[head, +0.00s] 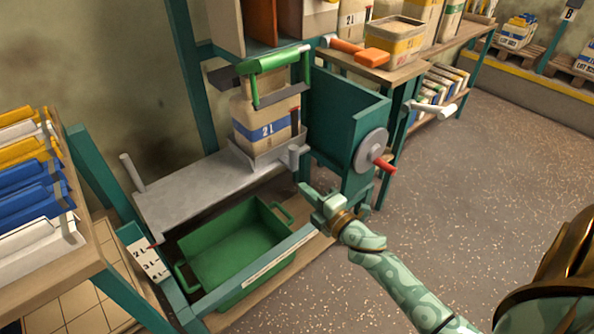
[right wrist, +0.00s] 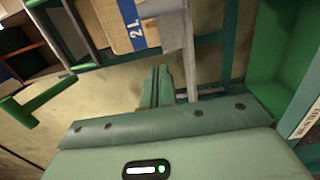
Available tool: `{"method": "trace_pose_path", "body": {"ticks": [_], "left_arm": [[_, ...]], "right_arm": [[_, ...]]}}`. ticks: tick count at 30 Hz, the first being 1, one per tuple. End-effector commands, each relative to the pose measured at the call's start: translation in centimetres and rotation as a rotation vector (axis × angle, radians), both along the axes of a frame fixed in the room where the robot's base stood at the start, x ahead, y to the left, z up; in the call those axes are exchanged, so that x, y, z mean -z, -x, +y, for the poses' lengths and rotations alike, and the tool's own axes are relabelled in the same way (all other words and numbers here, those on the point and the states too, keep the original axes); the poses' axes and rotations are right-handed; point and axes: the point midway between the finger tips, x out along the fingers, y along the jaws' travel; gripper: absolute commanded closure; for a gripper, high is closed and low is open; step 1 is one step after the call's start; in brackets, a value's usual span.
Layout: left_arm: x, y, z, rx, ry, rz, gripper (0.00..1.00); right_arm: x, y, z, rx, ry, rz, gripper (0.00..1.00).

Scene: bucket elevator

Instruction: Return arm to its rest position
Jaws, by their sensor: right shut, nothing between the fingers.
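My right gripper (head: 314,193) is shut and empty in the head view. It hangs in front of the teal bucket elevator frame, to the right of the green tray and below the crank wheel. In the right wrist view its closed fingers (right wrist: 158,82) point toward the grey ledge, with nothing between them. My right arm reaches in from the lower right. My left gripper is not in view.
A tan 2L container (head: 262,122) stands upright under a green handle (head: 278,62). The crank wheel (head: 370,150) has a red grip. A green tray (head: 225,250) sits low in the frame. A rack of bags (head: 40,190) is at left. Floor at right is clear.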

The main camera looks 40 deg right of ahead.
Motion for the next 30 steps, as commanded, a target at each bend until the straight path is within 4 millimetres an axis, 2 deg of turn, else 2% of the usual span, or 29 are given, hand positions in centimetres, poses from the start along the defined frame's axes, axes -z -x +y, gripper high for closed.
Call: {"method": "trace_pose_path", "body": {"ticks": [10, 12, 14, 17, 18, 20, 21, 23, 24, 26, 27, 29, 30], "left_arm": [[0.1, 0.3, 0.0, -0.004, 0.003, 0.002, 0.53], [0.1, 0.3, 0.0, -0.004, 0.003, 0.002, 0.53], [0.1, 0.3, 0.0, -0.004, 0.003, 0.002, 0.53], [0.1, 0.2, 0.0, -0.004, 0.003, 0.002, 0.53], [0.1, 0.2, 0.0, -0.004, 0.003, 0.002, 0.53], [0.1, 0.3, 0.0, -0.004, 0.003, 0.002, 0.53], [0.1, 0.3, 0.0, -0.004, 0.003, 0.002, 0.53], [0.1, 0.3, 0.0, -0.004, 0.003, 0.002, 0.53], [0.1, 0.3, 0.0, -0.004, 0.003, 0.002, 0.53], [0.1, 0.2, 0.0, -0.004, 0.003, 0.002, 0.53], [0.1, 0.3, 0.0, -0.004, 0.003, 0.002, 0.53], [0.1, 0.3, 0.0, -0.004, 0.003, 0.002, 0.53], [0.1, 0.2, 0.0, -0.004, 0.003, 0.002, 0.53]], "right_arm": [[0.0, 0.6, 0.0, 0.002, -0.011, 0.001, 1.0], [0.5, 0.7, -0.7, 0.041, -0.049, 0.021, 1.0], [2.1, 0.9, -2.0, 0.116, -0.136, 0.07, 1.0], [8.6, 3.3, -2.8, 0.271, -0.346, 0.241, 1.0], [11.7, 5.1, -2.7, 0.327, -0.413, 0.322, 1.0], [16.1, 8.5, -2.1, 0.409, -0.499, 0.447, 1.0], [18.8, 11.0, -1.6, 0.458, -0.544, 0.528, 1.0], [22.5, 15.2, -0.8, 0.533, -0.597, 0.65, 1.0], [24.7, 18.1, -0.1, 0.582, -0.628, 0.729, 1.0], [27.6, 22.9, 0.9, 0.652, -0.661, 0.846, 1.0], [29.1, 26.0, 1.7, 0.692, -0.676, 0.92, 1.0], [31.0, 30.6, 2.8, 0.749, -0.692, 1.022, 1.0], [31.9, 33.7, 3.5, 0.784, -0.696, 1.088, 1.0]]}}
